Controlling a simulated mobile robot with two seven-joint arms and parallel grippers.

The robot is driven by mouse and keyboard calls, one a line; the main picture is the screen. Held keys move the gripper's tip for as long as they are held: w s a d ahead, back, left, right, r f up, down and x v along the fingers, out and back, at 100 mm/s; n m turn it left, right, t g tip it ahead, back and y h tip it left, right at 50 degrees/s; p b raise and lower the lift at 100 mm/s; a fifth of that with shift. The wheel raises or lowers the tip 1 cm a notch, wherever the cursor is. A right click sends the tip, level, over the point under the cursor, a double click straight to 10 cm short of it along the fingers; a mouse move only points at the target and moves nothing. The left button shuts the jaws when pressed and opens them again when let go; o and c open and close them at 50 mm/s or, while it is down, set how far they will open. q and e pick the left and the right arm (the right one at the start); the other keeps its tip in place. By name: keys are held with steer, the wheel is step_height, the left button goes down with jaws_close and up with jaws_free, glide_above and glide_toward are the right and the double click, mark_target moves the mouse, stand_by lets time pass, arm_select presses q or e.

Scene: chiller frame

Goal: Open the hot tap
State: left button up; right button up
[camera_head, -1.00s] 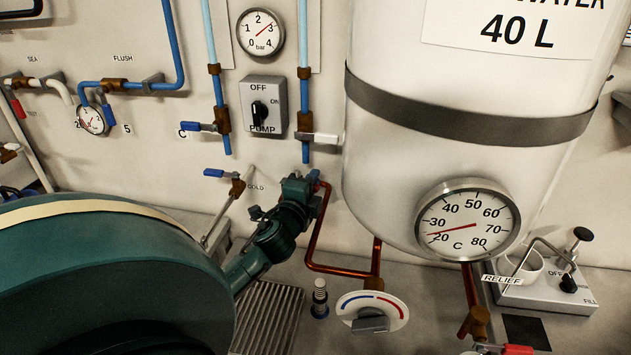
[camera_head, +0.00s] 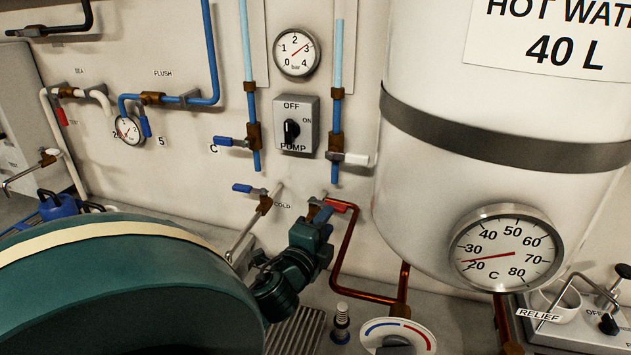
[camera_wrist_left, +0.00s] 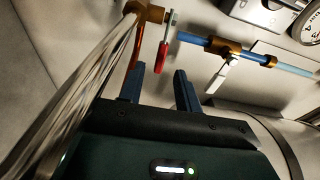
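The hot tap is a brass valve with a red lever (camera_head: 341,206) on the copper pipe, low on the wall left of the tank. My left gripper (camera_head: 322,212) is just in front of it and hides part of the valve. In the left wrist view the red lever (camera_wrist_left: 161,57) points down toward the gap between my left gripper's (camera_wrist_left: 158,72) two spread fingers. The lever's end is near fingertip level, with no clear contact. My right gripper is not in view.
The cold tap's blue lever (camera_head: 246,188) is left of my gripper. A white lever (camera_head: 350,158) on a blue pipe is just above, and also shows in the left wrist view (camera_wrist_left: 221,76). The white tank (camera_head: 440,190) stands close on the right.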

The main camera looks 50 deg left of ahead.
arm_select(q)
steer(key=v, duration=0.5)
steer(key=shift+b, duration=0.35)
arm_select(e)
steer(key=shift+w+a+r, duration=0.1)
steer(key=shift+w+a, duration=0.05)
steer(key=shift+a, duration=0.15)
arm_select(q)
steer(key=shift+c, duration=0.2)
